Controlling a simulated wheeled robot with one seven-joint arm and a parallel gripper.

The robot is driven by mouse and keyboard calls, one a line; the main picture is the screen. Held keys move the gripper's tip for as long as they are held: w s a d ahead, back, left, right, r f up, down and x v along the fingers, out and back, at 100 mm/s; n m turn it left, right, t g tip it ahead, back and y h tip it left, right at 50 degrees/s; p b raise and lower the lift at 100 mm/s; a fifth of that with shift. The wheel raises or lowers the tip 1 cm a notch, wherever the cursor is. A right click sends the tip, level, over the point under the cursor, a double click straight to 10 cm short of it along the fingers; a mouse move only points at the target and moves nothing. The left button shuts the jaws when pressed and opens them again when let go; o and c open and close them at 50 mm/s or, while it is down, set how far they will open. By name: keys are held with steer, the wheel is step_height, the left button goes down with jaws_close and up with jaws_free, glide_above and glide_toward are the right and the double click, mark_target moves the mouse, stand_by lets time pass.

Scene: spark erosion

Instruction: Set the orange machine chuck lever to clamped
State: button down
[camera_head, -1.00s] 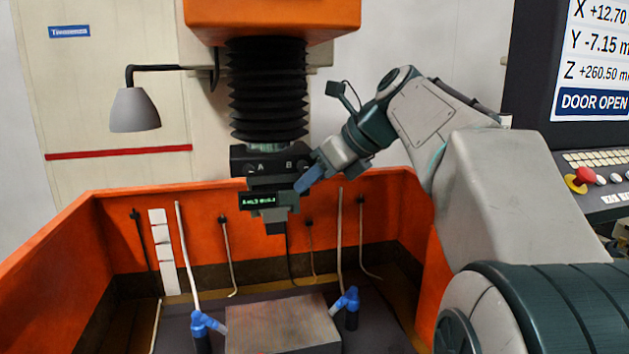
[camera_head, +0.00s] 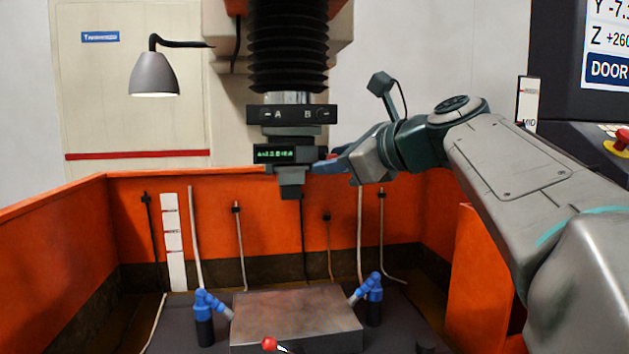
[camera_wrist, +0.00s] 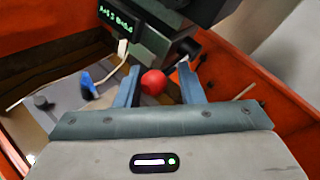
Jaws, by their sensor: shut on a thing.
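The chuck (camera_head: 288,153) hangs below the black bellows of the orange machine, with a small green-lit display on its front. A dark bar marked A and B (camera_head: 292,114) sits just above it. My gripper (camera_head: 328,164) reaches in from the right at the chuck's right side. In the wrist view, a round red knob (camera_wrist: 153,82) sits between the two fingers (camera_wrist: 160,84), close beneath the chuck (camera_wrist: 160,40). The gripper is shut on this knob, which appears to be the chuck lever's end.
Below is an orange-walled tank (camera_head: 60,228) with a metal block (camera_head: 296,318) between two blue nozzles (camera_head: 205,312). Another red knob (camera_head: 269,343) shows at the bottom edge. A grey lamp (camera_head: 155,74) hangs left; the control panel (camera_head: 606,60) stands right.

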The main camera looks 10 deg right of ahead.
steer(key=f+n+t+y+b, duration=0.1)
steer(key=f+t+b, duration=0.1)
steer(key=b, duration=0.5)
steer(key=w+f+n+t+y+b, duration=0.1)
steer(key=f+n+t+b, duration=0.1)
steer(key=b, duration=0.6)
steer(key=shift+w+f+y+b, duration=0.1)
steer(key=shift+f+y+b, duration=0.1)
steer(key=shift+y+b, duration=0.15)
steer(key=shift+w+r+t+b, duration=0.1)
steer(key=shift+t+b, duration=0.3)
steer(key=shift+b, duration=0.05)
steer(key=shift+r, duration=0.2)
steer(key=c, duration=1.4)
jaws_free()
steer(key=o, duration=0.5)
steer(key=shift+w+a+f, duration=0.1)
steer(key=shift+w+f, duration=0.1)
steer(key=shift+w, duration=0.1)
steer(key=shift+s, duration=0.1)
steer(key=shift+f, duration=0.1)
